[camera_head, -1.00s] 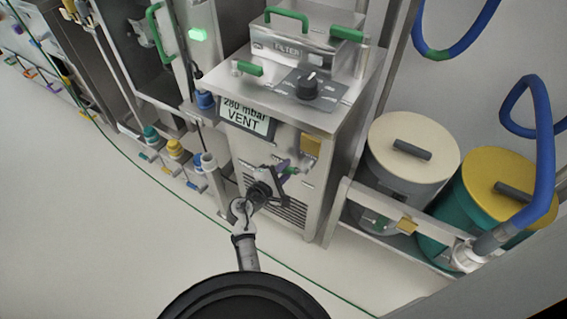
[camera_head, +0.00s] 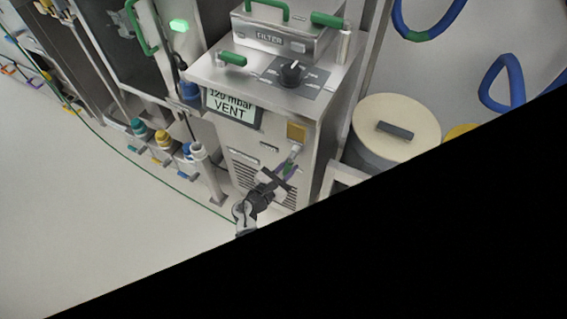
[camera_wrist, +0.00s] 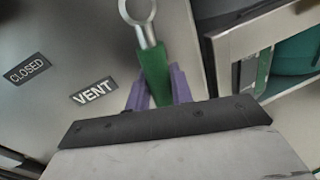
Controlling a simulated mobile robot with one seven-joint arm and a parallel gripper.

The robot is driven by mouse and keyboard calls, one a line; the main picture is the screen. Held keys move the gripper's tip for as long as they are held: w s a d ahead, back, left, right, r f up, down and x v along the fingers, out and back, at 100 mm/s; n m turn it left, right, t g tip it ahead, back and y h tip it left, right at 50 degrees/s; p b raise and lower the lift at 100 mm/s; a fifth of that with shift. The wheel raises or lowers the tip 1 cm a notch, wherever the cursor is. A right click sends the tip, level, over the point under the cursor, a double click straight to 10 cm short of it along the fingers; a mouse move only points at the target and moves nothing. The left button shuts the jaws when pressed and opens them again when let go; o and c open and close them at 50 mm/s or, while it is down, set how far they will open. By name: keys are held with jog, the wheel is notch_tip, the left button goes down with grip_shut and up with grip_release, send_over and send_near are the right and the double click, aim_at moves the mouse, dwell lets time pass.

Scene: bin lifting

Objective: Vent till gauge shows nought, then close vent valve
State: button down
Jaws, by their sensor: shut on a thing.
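The gauge display (camera_head: 232,106) on the front of the steel filter cabinet reads 120 mbar with VENT below it. The vent valve handle (camera_wrist: 154,72) is a green grip with a steel ring at its pivot end. My gripper (camera_wrist: 159,91) is shut on the green grip, with a purple finger on each side. A VENT label (camera_wrist: 94,91) lies left of the handle in the wrist view, and a CLOSED label (camera_wrist: 26,69) lies farther left.
The filter box (camera_head: 285,35) and a black knob (camera_head: 292,72) sit on the cabinet top. A cream-lidded drum (camera_head: 395,125) stands to the right. Coloured bottles (camera_head: 162,140) stand left. Black covers the head view's lower right.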

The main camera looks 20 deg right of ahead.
jog(key=shift+s+d+n, duration=0.45)
jog(key=shift+n, duration=0.45)
jog(key=shift+s+h, duration=0.1)
jog(key=shift+h, duration=0.2)
jog(key=c, duration=1.3)
grip_release()
jog(key=shift+d, duration=0.1)
jog(key=p+v, duration=0.4)
jog(key=v, duration=1)
